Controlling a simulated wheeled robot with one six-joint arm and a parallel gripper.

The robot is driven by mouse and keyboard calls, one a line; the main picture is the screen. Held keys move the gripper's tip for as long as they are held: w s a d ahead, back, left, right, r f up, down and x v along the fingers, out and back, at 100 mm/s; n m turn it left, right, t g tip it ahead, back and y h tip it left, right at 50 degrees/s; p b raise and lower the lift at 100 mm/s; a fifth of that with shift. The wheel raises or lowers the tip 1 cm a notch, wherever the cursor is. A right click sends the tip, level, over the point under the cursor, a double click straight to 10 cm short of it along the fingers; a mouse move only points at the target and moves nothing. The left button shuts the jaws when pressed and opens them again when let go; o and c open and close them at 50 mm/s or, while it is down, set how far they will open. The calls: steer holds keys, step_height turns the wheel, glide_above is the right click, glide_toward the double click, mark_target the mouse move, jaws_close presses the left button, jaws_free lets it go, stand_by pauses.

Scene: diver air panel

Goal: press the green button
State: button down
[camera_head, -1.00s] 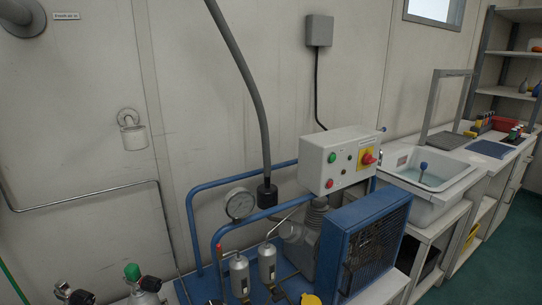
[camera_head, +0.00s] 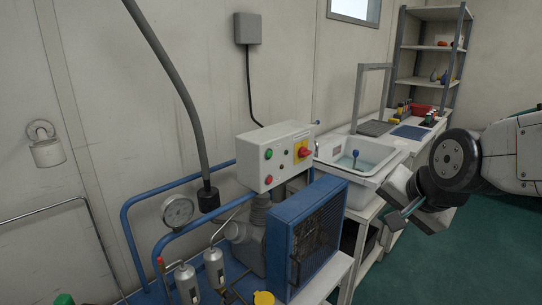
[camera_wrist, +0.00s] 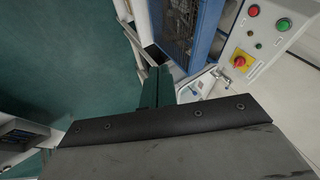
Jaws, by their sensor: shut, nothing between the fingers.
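The green button (camera_head: 268,155) is on the front of the white control box (camera_head: 257,170), at its upper left in the head view. A red button (camera_head: 268,179) sits below it. In the wrist view the green button (camera_wrist: 283,24) shows at the upper right, on the tilted box face. My gripper (camera_head: 399,222) is to the right of the box in the head view, apart from it and touching nothing there. Its fingers (camera_wrist: 157,86) look shut and empty in the wrist view.
The box also has a red knob on a yellow plate (camera_head: 303,150). A blue-framed radiator unit (camera_head: 312,240), blue pipes and a gauge (camera_head: 177,211) are below and left of the box. A sink (camera_head: 355,166) stands behind, between box and arm. Green floor (camera_head: 440,260) is open at right.

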mark_target(269, 154)
steer(key=w+a+m+t, duration=0.5)
steer(key=w+a+m, duration=0.3)
steer(key=w+m, duration=0.1)
steer(key=w+a+f+m+t, duration=0.1)
steer(key=w+a+m+t, duration=0.5)
steer(key=w, duration=0.5)
steer(key=shift+w+a+m, duration=0.3)
steer(key=shift+a+m, duration=0.8)
steer(key=shift+m, duration=0.4)
steer(key=w+a, duration=0.5)
steer(key=a, duration=0.2)
steer(key=shift+w, duration=0.2)
steer(key=shift+w+a, duration=0.3)
steer(key=shift+w, duration=0.05)
